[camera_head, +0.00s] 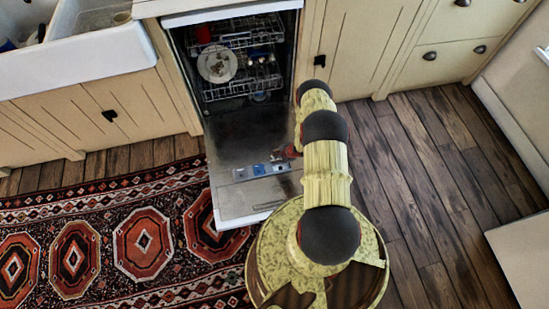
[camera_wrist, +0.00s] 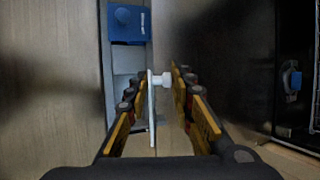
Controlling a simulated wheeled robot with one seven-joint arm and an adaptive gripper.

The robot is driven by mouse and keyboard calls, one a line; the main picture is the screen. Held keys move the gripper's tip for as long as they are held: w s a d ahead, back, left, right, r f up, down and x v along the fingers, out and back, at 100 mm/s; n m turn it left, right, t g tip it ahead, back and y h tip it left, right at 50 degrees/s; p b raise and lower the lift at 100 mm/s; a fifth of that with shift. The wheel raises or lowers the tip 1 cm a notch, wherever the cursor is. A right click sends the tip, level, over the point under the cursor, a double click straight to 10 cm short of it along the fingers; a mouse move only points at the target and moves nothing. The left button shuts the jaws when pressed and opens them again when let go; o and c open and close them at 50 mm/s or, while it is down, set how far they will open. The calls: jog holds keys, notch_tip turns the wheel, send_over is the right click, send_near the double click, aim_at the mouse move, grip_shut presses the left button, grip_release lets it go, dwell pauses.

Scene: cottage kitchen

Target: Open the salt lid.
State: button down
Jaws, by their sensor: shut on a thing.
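The dishwasher door (camera_head: 240,150) hangs open and low, with a dispenser panel of grey and blue parts (camera_head: 262,168) on its inner face. In the wrist view, a thin white flap (camera_wrist: 151,105) stands nearly edge-on beside the grey panel strip (camera_wrist: 122,85), with a white round knob (camera_wrist: 165,79) on its right. This flap looks like the salt lid. My gripper (camera_wrist: 157,82) is shut on it, with one finger on each side. In the head view, my gripper (camera_head: 292,151) is partly hidden by my arm at the door's right edge.
A blue cap (camera_wrist: 128,22) sits farther up the panel. The dishwasher rack (camera_head: 245,85) holds a plate (camera_head: 217,64) and other dishes. A patterned rug (camera_head: 110,245) lies left of the door. Bare wooden floor (camera_head: 440,180) is clear to the right.

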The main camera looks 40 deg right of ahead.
jog(key=shift+w+d, duration=0.1)
jog(key=shift+w, duration=0.1)
jog(key=shift+w+d+r+g+y, duration=0.1)
jog(key=shift+w+d+g+y, duration=0.15)
jog(key=shift+w+g, duration=0.35)
jog(key=shift+w+d+m+g+y, duration=0.25)
jog(key=shift+w+g+y, duration=0.1)
jog(key=shift+g, duration=0.35)
jog(key=shift+w+d+m+g+y, duration=0.2)
jog(key=shift+w+m+g, duration=0.1)
jog(key=shift+g, duration=0.4)
jog(key=shift+w+d+f+m+g+y, duration=0.15)
jog(key=shift+w+f+g+y, duration=0.15)
jog(key=shift+g, duration=0.3)
jog(key=shift+w+d+f+m+g+y, duration=0.15)
jog(key=shift+w+g+y, duration=0.25)
jog(key=shift+g, duration=0.2)
jog(key=shift+w+g, duration=0.15)
jog(key=shift+g, duration=0.15)
jog(key=c, duration=1.6)
grip_release()
jog(key=shift+f, duration=0.1)
jog(key=v, duration=1.2)
